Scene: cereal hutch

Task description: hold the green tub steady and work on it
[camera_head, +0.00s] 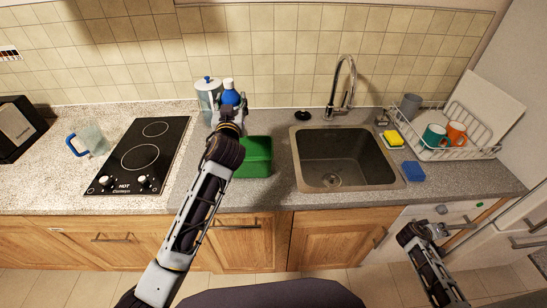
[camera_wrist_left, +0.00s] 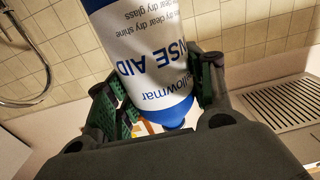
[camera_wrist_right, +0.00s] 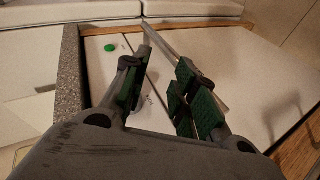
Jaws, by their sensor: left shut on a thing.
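The green tub (camera_head: 258,158) stands on the counter left of the sink, its left part hidden behind my left arm. My left gripper (camera_head: 229,112) is at the tub's back left, shut on a blue and white rinse aid bottle (camera_head: 230,97). In the left wrist view the bottle (camera_wrist_left: 155,60) sits between both fingers, its label upside down in the picture. My right gripper (camera_head: 432,230) is low at the right, in front of the counter and far from the tub. In the right wrist view it (camera_wrist_right: 165,85) is open and empty.
A clear canister (camera_head: 208,95) with a blue lid stands behind the left gripper. The hob (camera_head: 142,157) and a blue-handled jug (camera_head: 90,140) are left, the sink (camera_head: 345,160) right. A dish rack (camera_head: 455,135) with mugs, a yellow sponge (camera_head: 393,138) and a blue sponge (camera_head: 413,171) lie beyond.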

